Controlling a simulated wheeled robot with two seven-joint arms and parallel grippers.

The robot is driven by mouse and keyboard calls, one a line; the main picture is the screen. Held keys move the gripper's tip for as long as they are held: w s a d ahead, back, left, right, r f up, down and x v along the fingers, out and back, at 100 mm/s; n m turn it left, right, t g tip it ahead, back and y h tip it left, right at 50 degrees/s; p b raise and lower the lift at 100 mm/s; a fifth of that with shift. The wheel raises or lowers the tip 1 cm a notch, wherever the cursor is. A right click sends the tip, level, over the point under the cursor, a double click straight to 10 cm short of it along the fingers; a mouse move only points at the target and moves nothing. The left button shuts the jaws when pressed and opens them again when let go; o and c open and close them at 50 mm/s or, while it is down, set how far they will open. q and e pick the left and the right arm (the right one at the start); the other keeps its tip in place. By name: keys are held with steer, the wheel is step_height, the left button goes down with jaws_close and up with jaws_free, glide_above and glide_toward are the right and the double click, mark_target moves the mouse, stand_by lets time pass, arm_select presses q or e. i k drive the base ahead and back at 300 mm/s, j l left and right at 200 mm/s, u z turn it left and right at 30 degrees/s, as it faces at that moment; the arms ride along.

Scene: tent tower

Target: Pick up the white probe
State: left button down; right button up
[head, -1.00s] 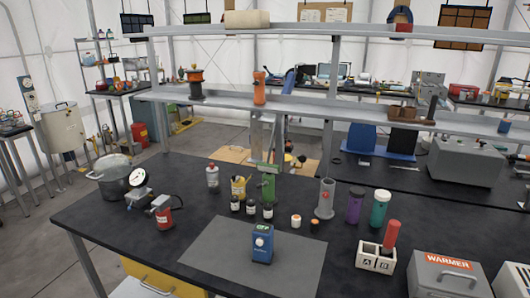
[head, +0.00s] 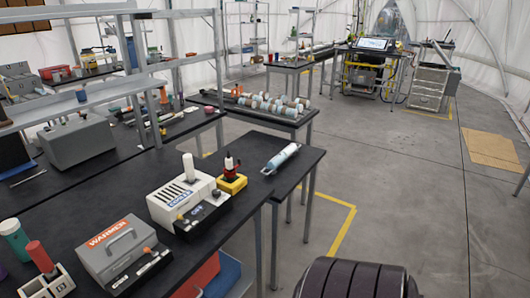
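A white upright rod with a rounded top (head: 188,167) stands in a white box-shaped device (head: 180,198) with a blue label, on the black bench. It may be the white probe; no label on it is readable. A pale blue and white cylinder (head: 281,158) lies on its side near the bench's far right corner. Neither of my grippers is in view.
A grey box marked WARMER (head: 113,250) stands left of the white device. A yellow-based black device with a red part (head: 231,177) stands to its right. The black bench (head: 240,215) ends at its right edge, with open grey floor (head: 400,180) beyond.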

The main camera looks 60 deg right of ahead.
mark_target(188, 161)
steer(key=z, duration=1.45)
steer(key=i+l+u, duration=0.15)
steer(key=l, duration=0.25)
steer(key=i+l+u, duration=0.15)
steer(key=l, duration=0.25)
steer(key=i+l+u, duration=0.15)
steer(key=l, duration=0.3)
steer(key=i+l+u, duration=0.15)
steer(key=l, duration=0.25)
